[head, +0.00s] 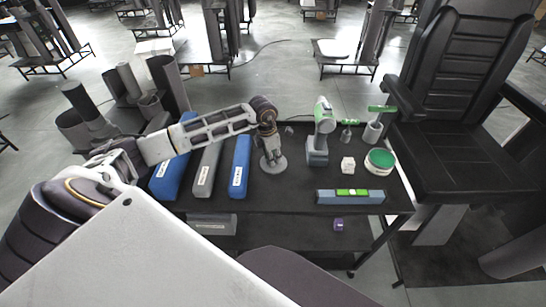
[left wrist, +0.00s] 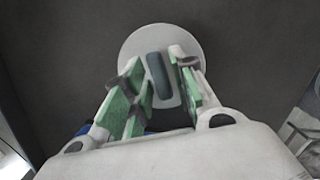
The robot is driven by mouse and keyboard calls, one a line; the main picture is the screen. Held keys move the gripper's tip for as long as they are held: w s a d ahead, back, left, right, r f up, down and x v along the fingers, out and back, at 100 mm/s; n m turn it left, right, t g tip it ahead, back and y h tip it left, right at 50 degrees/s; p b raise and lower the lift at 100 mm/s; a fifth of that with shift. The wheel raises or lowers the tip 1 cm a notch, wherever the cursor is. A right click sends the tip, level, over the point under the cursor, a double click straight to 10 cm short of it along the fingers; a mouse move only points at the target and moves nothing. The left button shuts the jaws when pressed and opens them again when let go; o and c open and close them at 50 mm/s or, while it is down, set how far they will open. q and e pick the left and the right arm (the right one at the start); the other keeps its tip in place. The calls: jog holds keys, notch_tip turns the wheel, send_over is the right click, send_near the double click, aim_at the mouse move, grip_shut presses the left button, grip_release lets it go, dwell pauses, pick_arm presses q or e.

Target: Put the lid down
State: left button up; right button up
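The lid is a round light-grey disc with a dark bar handle. In the head view the lid (head: 280,164) appears to lie flat on the dark table, beneath my left gripper (head: 270,148). In the left wrist view the lid (left wrist: 136,44) shows its dark handle (left wrist: 159,76) between the green-padded fingers of my left gripper (left wrist: 166,88). The fingers are spread, with a gap visible between the handle and the right finger. Contact on the left side is hard to tell. My right gripper is not in view.
Blue and grey long boxes (head: 206,168) lie left of the lid. A green-and-white power tool (head: 320,130), a white cube (head: 347,164), a green-topped round tin (head: 380,161) and a spirit level (head: 350,196) stand to the right. A black chair (head: 460,120) stands beside the table (head: 285,192).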

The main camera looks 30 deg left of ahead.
pick_arm(q)
jog(key=shift+o, duration=0.2)
jog(key=shift+r, duration=0.65)
jog(key=r, duration=0.4)
jog(key=shift+s+a+r, duration=0.3)
jog(key=shift+s, duration=0.05)
notch_tip(320, 180, up, 6)
jog(key=shift+s+a+r, duration=0.15)
jog(key=shift+s+a, duration=0.1)
jog(key=shift+s, duration=0.15)
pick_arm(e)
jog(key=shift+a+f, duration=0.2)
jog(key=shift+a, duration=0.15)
